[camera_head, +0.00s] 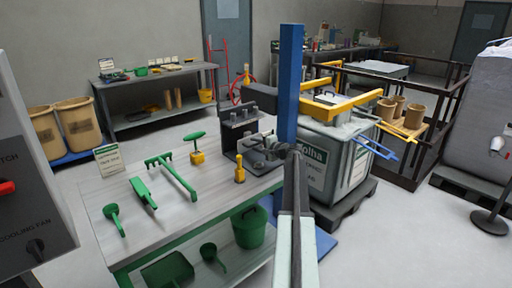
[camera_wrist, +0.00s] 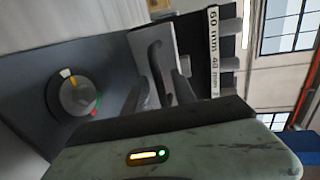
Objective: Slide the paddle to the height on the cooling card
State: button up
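A dark apparatus (camera_head: 238,125) stands at the back right corner of the workbench. In the wrist view, a strip marked 60 mm and 40 mm (camera_wrist: 214,50) lies sideways beside grey blocks. I cannot pick out the paddle with certainty. My gripper (camera_head: 262,148) is at the apparatus in the head view. In the wrist view, its dark fingers (camera_wrist: 160,75) are in front of a pale panel; what lies between them is unclear. A small white card (camera_head: 108,159) with a green band stands at the bench's back left; its text is too small to read.
Green tools lie on the workbench (camera_head: 215,205), with a yellow-handled piece (camera_head: 239,168) near the apparatus. A grey control box (camera_head: 30,190) marked COOLING FAN fills the left edge. A large grey bin (camera_head: 345,165) stands right of the bench. A round dial (camera_wrist: 78,95) shows in the wrist view.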

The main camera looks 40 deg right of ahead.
grip_shut()
dwell(1.3)
